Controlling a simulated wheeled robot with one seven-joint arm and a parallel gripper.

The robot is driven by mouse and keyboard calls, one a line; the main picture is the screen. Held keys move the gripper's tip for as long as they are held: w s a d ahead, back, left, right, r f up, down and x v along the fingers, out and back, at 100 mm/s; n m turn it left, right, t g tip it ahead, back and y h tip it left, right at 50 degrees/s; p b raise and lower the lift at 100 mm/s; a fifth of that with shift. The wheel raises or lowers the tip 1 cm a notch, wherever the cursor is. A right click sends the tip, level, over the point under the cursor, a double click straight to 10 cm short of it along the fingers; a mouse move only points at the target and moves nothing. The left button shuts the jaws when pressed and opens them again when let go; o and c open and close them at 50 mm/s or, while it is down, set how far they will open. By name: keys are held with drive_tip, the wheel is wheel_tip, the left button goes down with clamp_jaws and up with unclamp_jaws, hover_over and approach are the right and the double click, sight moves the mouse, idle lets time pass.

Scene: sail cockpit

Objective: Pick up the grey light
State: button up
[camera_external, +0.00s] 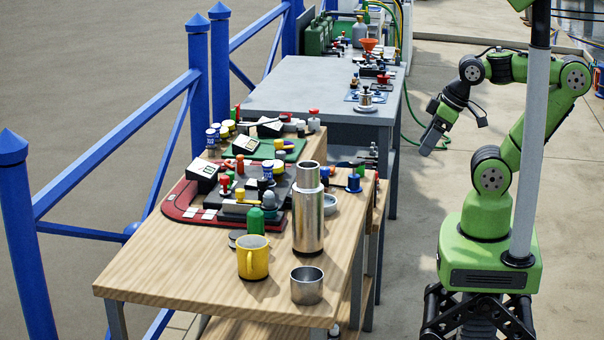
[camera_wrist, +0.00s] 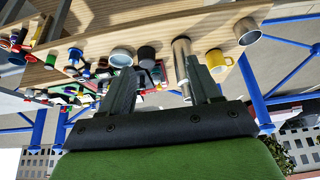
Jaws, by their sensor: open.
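The likely grey light is a small grey domed piece (camera_external: 270,199) on the wooden table, among coloured parts on a dark board (camera_external: 225,197). A green domed piece (camera_external: 256,220) stands just in front of it, and a steel flask (camera_external: 308,215) stands to its right. I cannot make out the grey piece surely in the wrist view. My gripper (camera_external: 455,136) is raised over the walkway, to the right of the tables and well apart from the grey piece. In the wrist view my gripper (camera_wrist: 160,68) shows two spread fingers with nothing held.
A yellow mug (camera_external: 253,257) and a metal cup (camera_external: 307,285) stand at the table's near end. A pale bowl (camera_external: 329,204) sits beside the flask. A grey table (camera_external: 300,85) stands behind. Blue railings (camera_external: 110,145) run along the left. The walkway (camera_external: 410,215) looks clear.

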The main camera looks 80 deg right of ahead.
drive_tip(key=n+t+y+b, duration=0.5)
drive_tip(key=n+y+b, duration=0.2)
drive_tip(key=n+y, duration=0.25)
approach(273, 194)
drive_tip(key=shift+m+y, duration=0.25)
drive_tip(key=shift+y, duration=0.2)
drive_tip(key=x, duration=0.3)
drive_tip(key=b+x, duration=0.1)
drive_tip(key=x, duration=0.2)
drive_tip(key=d+f+x, duration=0.1)
drive_tip(key=x, duration=0.2)
drive_tip(key=shift+w+a+f+b, duration=0.1)
drive_tip(key=shift+w+f+b, duration=0.15)
drive_tip(key=shift+w, duration=0.3)
drive_tip(key=shift+s+r, duration=0.1)
drive_tip(key=shift+r, duration=0.05)
clamp_jaws()
